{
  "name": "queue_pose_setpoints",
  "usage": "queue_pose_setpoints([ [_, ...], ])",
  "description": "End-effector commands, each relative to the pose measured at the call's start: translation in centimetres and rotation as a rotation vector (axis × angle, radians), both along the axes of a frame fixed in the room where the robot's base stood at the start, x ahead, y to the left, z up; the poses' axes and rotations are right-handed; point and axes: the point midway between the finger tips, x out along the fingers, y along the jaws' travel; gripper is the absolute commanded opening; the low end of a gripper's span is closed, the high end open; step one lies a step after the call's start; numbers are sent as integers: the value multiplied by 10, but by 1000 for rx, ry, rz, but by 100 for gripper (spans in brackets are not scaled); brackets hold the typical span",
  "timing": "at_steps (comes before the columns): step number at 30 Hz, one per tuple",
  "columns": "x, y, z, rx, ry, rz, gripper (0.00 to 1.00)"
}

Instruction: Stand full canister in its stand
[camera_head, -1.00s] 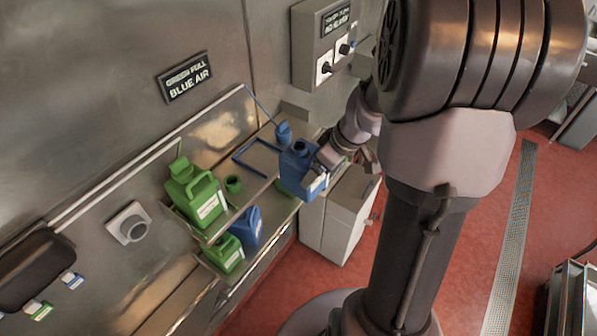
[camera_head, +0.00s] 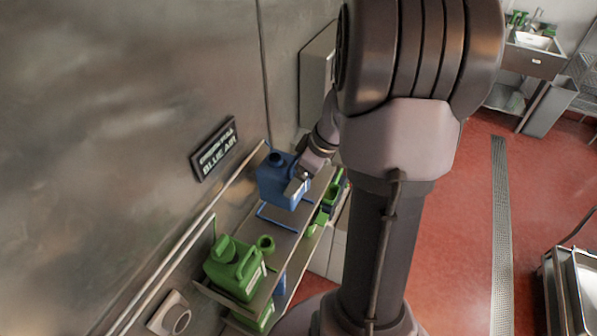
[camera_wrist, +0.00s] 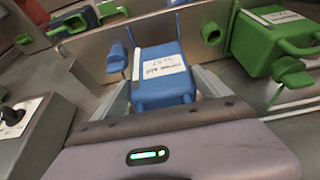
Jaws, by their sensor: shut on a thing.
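A blue canister (camera_head: 283,188) with a white label is held between the fingers of my gripper (camera_head: 300,185), above the upper shelf near the wall. It also shows in the wrist view (camera_wrist: 160,72), between both fingers. A blue frame-like stand (camera_head: 272,222) lies on the shelf just below and in front of the canister. In the head view I cannot tell whether the canister touches the shelf or the frame. My arm hides part of the canister's right side.
A green canister (camera_head: 238,270) stands on the same shelf, beside a small green cup (camera_head: 265,243). More green and blue containers sit on the lower shelf. A control box (camera_head: 317,75) is behind my arm.

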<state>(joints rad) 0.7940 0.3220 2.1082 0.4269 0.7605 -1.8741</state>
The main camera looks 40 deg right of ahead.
Motion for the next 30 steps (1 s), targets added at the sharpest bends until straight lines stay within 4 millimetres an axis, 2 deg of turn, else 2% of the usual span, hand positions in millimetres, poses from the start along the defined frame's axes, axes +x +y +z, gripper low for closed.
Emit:
queue_pose_setpoints([
  [12, 0, 0, -43, 0, -1, 1, 14],
  [30, 1, 0, -46, -2, -2, 0, 14],
])
